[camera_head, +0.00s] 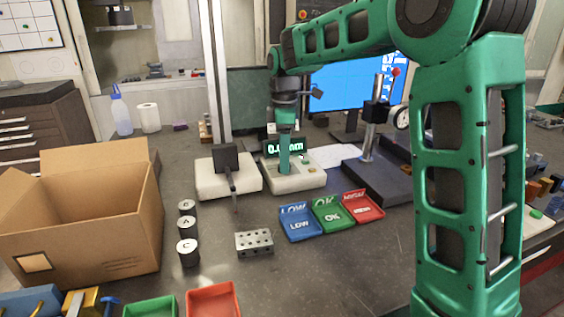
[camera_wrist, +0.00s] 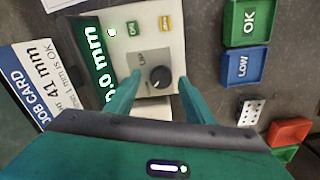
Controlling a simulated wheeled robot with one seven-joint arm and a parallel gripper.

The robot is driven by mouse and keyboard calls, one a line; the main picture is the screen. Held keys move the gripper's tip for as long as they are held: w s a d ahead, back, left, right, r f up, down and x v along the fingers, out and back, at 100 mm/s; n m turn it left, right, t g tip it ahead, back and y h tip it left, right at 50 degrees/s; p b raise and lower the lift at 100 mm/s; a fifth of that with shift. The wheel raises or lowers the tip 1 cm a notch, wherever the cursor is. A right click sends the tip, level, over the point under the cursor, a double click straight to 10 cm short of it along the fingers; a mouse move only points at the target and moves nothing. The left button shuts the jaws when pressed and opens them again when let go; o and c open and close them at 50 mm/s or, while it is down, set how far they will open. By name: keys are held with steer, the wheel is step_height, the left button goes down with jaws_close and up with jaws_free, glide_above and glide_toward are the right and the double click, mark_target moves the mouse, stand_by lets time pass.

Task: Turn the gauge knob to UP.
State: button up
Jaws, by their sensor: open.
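The gauge box (camera_head: 305,182) is a pale unit on the bench, with a lit display (camera_head: 284,147) reading about 0.0 mm. In the wrist view its face (camera_wrist: 163,38) carries a green button, a yellow button and a round dark knob (camera_wrist: 161,77). A label that seems to read UP is printed beside the knob. A light mark shows on the knob, but its exact pointing is too small to tell. My gripper (camera_wrist: 160,84) is open, with one green finger on each side of the knob. Contact is not visible. In the head view my gripper (camera_head: 284,163) points down over the box.
A second pale box (camera_head: 215,187) with a dark lever stands left of the gauge. Blue LOW (camera_head: 299,224), green OK (camera_head: 332,214) and red (camera_head: 363,206) trays lie in front right. A dial stand (camera_head: 372,150) is at right.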

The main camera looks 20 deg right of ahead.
steer(key=shift+f, duration=0.65)
steer(key=c, duration=1)
steer(key=shift+c, duration=0.2)
